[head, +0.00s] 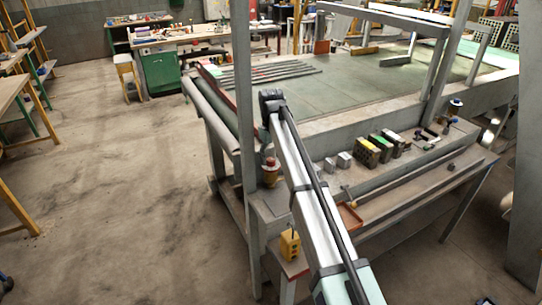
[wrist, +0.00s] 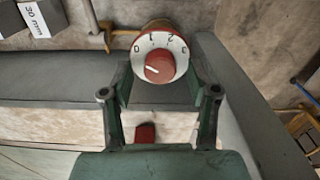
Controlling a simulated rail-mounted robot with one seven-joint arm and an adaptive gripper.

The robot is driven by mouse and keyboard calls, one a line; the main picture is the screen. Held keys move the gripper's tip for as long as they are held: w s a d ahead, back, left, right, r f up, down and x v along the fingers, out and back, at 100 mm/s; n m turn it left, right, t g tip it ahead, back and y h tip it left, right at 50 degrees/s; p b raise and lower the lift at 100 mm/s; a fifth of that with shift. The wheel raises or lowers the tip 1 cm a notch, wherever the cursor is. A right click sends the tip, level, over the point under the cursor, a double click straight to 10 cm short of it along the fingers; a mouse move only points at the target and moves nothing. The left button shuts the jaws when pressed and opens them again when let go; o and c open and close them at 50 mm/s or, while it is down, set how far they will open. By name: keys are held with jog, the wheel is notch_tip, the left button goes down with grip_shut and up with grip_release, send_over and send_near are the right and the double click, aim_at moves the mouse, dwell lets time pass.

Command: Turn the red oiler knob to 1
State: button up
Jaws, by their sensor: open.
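The red oiler knob (wrist: 160,66) sits in the middle of a round white dial with a red rim, in the upper middle of the wrist view. The dial carries the marks 0, 1, 2 and 3 along its upper part. The knob's white pointer line points left, a little below the 0. My gripper (wrist: 161,82) is open, with one finger at each side of the dial and gaps to the knob. Contact with the dial's rim cannot be told. In the head view a small red-topped oiler (head: 270,166) stands beside my arm; my gripper cannot be made out there.
A grey post (head: 242,120) rises close to the oiler. Metal blocks (head: 366,151) stand along the bench ledge to the right. A yellow button box (head: 290,243) is nearer. In the wrist view a grey block marked 30 mm (wrist: 40,17) lies at upper left.

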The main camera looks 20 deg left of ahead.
jog(key=shift+f, duration=0.4)
jog(key=shift+c, duration=0.4)
grip_shut()
jog(key=shift+m, duration=0.3)
jog(key=m, duration=0.3)
jog(key=shift+m+b, duration=0.3)
jog(key=shift+m, duration=1.8)
